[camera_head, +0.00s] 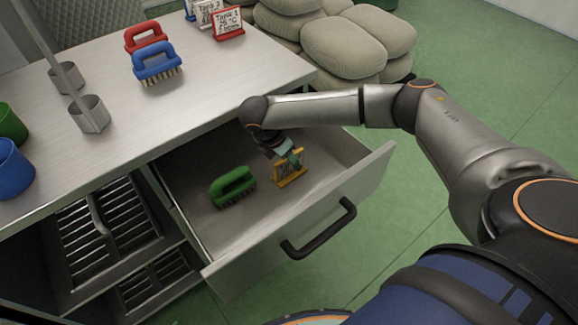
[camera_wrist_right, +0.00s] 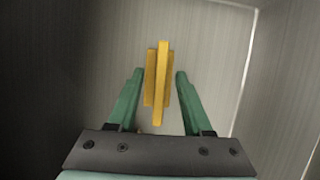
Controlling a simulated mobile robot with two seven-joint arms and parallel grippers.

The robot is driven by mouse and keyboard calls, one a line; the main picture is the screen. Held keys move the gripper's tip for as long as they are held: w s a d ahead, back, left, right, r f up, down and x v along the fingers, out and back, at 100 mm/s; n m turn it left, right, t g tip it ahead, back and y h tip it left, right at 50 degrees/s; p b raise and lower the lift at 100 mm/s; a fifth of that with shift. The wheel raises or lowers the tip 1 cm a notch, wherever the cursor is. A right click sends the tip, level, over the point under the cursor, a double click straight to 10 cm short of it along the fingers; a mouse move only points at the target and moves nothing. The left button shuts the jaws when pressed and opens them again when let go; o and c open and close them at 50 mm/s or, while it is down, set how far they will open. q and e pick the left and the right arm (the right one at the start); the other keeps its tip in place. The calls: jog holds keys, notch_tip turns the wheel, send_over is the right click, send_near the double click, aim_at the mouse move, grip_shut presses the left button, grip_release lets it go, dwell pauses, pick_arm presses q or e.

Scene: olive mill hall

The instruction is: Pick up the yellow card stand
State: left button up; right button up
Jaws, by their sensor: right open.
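The yellow card stand (camera_head: 289,170) stands in the open drawer (camera_head: 225,235), to the right of a green brush. My right gripper (camera_head: 294,160) is just above the stand, pointing down into the drawer. In the right wrist view the stand (camera_wrist_right: 161,85) shows from above as narrow yellow bars between the two green fingers of the gripper (camera_wrist_right: 154,88). The fingers are open, with a gap on each side of the stand. My left gripper is not in view.
The green brush (camera_head: 232,186) lies in the drawer close to the left of the stand. The drawer's front wall with a black handle (camera_head: 320,230) stands near the gripper. On the counter (camera_head: 215,90) are red (camera_head: 147,36) and blue (camera_head: 157,64) brushes and several card stands. Sacks (camera_head: 343,48) lie behind.

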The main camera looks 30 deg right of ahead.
jog(key=shift+f, duration=0.1)
dwell(0.3)
grip_shut()
dwell(0.4)
